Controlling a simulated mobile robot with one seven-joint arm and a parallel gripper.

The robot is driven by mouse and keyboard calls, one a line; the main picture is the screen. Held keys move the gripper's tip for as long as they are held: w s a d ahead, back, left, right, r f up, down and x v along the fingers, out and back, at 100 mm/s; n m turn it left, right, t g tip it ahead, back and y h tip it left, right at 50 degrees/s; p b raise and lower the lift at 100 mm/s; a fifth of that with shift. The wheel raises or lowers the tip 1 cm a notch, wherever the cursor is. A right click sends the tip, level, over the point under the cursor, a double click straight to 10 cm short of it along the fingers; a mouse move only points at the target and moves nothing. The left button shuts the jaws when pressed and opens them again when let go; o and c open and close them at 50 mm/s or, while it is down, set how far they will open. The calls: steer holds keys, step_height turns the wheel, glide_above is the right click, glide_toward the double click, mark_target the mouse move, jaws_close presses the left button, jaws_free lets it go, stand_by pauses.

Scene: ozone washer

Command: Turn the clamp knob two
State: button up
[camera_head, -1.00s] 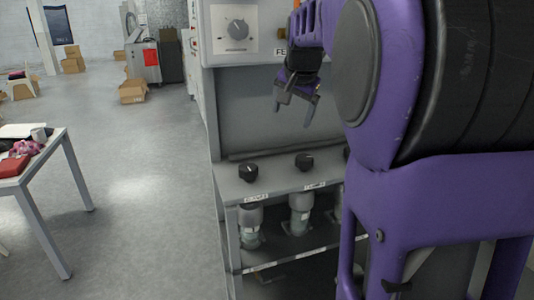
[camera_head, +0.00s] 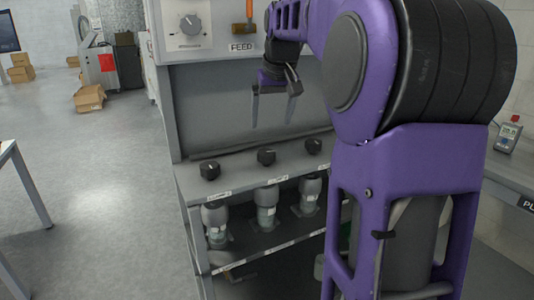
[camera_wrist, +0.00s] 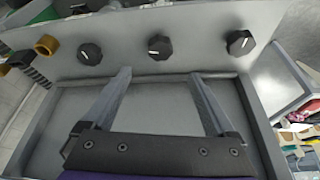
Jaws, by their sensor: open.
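Three black knobs stand in a row on the grey ledge (camera_head: 238,178) of the machine: a left knob (camera_head: 210,171), a middle knob (camera_head: 266,156) and a right knob (camera_head: 313,146). Labels on the ledge's front edge are too small to read, so I cannot tell the knobs' numbers. My gripper (camera_head: 272,122) is open and empty, fingers down, above the ledge and apart from the knobs. In the wrist view, the middle knob (camera_wrist: 160,46) shows just beyond and between my fingertips (camera_wrist: 160,74), with another knob on each side.
Grey bottle-like fittings (camera_head: 267,203) stand under the ledge. A panel with a dial (camera_head: 191,26) and an orange handle (camera_head: 249,12) is above, marked FEED. A small meter (camera_head: 507,135) is on the right bench. Floor at left is clear near the machine.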

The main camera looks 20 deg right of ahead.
mark_target(266, 153)
steer(key=b+x, duration=0.1)
steer(key=x, duration=1.1)
steer(key=shift+f+b, duration=0.1)
steer(key=shift+b, duration=0.3)
steer(key=c, duration=1.4)
